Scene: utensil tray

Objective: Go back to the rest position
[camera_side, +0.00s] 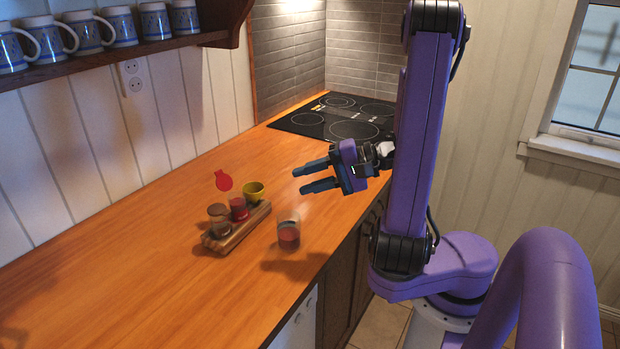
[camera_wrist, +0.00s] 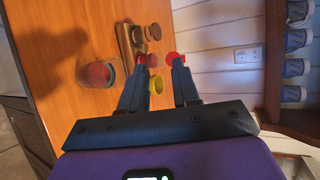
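My gripper (camera_side: 300,181) is raised above the counter, its two dark fingers parallel, apart and empty. The fingers also show in the wrist view (camera_wrist: 164,60). A wooden tray (camera_side: 231,236) on the counter holds a brownish glass jar (camera_side: 218,219) and a red container (camera_side: 238,209). A yellow cup (camera_side: 254,192) is at its far end. A red flat round piece (camera_side: 223,180) shows just behind the tray; I cannot tell what it rests on. A clear glass (camera_side: 289,233) with red contents stands to the tray's right, apart from it.
The wooden counter (camera_side: 110,285) is clear on the left and near side. A black cooktop (camera_side: 338,117) is at the back. A wall shelf (camera_side: 130,52) with several blue-white mugs hangs at upper left. A window (camera_side: 595,80) is at right.

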